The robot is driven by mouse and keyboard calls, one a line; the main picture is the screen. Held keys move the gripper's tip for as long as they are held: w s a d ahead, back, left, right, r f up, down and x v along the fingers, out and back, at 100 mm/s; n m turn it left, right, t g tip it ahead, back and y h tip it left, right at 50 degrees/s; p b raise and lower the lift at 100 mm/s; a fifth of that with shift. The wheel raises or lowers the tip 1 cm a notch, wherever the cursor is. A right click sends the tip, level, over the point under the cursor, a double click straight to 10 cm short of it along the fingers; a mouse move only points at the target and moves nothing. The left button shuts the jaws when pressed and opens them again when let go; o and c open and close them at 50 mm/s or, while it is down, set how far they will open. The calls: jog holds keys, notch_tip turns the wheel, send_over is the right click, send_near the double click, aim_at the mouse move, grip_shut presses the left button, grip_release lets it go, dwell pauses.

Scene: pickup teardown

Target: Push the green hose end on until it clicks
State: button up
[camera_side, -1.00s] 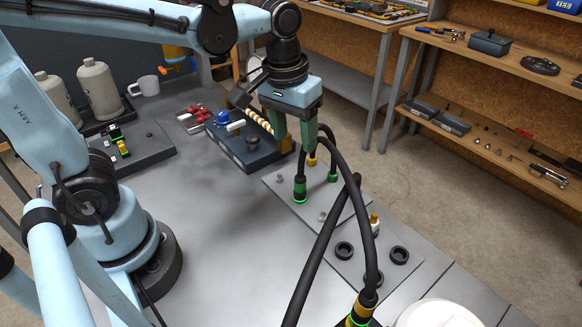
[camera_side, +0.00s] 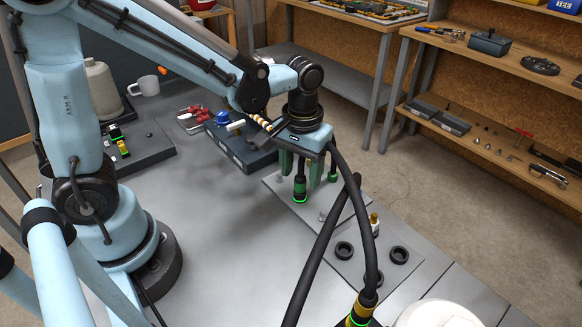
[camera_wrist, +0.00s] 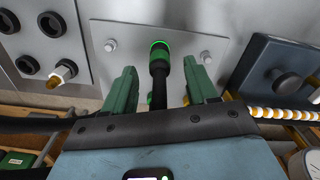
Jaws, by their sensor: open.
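The green hose end (camera_side: 300,189) stands upright on the grey plate (camera_side: 322,213), with a lit green ring at its base. In the wrist view it is a green and black collar (camera_wrist: 159,60) with its black hose running back toward my gripper. My gripper (camera_side: 301,172) is above and around it in the side view. In the wrist view my gripper (camera_wrist: 160,70) has its green fingers apart, one on each side of the hose, with gaps. It holds nothing. Whether the hose end is fully seated cannot be told.
A second green fitting (camera_side: 333,174) stands just right of the hose end. Thick black hoses arch on the right, one with a yellow-banded end (camera_side: 361,310). Black ring sockets (camera_side: 344,249) and a brass-tipped fitting (camera_side: 374,222) are nearby. A dark box (camera_side: 240,146) stands behind left.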

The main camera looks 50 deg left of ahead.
aim_at(300, 176)
jog(key=shift+f, duration=1.9)
jog(key=shift+c, duration=0.3)
grip_shut()
jog(key=shift+r, duration=1.15)
jog(key=shift+r, duration=1.9)
